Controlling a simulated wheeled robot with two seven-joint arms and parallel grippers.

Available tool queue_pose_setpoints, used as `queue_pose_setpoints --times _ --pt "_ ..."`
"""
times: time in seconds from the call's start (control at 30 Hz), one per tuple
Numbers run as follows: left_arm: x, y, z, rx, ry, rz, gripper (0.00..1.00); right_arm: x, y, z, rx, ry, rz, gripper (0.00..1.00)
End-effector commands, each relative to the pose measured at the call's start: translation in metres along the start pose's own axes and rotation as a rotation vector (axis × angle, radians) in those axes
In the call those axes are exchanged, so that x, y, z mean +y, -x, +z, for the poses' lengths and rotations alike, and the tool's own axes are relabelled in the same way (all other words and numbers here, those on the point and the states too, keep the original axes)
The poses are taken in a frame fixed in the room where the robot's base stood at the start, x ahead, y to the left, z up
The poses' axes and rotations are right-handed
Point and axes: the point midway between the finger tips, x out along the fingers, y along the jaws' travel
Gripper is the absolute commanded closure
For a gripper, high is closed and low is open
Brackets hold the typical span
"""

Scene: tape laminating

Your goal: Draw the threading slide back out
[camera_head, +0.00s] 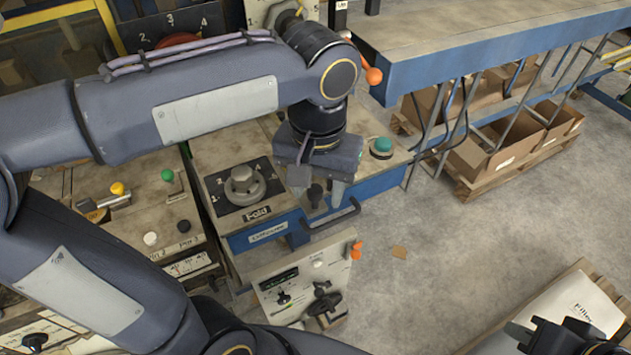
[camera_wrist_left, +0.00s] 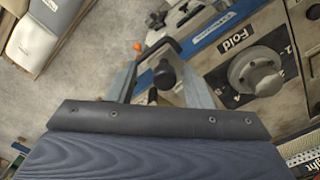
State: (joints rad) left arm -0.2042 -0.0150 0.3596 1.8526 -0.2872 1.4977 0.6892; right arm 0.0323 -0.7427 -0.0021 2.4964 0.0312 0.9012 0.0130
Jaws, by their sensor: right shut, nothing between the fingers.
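No part carries a readable threading slide label. A black knob (camera_head: 315,194) stands on the blue-fronted machine, right of the Fold dial (camera_head: 242,186); the wrist view shows the knob (camera_wrist_left: 164,74) too. A black bar handle (camera_head: 332,216) sticks out from the blue front, and it also shows in the wrist view (camera_wrist_left: 158,48). My left gripper (camera_head: 319,186) points down over the knob. Its fingers are apart, one on each side of the knob in the wrist view (camera_wrist_left: 158,88); contact cannot be told. My right gripper (camera_head: 540,335) is shut, partly in view at the lower right.
A green button (camera_head: 381,146) sits right of my left gripper. A blue-edged table (camera_head: 480,50) and cardboard boxes (camera_head: 470,155) are at upper right. The floor (camera_head: 430,250) between is mostly clear.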

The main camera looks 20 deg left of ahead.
Motion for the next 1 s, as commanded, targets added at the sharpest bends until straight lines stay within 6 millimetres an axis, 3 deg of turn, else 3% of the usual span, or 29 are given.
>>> queue_pose_setpoints --times 0.27,0.7,1.0 --pt "-0.001 0.002 -0.001 0.001 0.002 -0.001 0.55 0.000 0.000 0.000 0.000 0.000 0.000 1.00" --pt "0.000 0.067 -0.001 0.002 0.001 0.001 0.55 0.000 0.001 0.000 0.000 0.000 0.000 1.00" --pt "-0.001 0.078 -0.001 -0.001 0.001 -0.001 0.55 0.000 0.001 0.000 0.000 0.000 0.000 1.00"
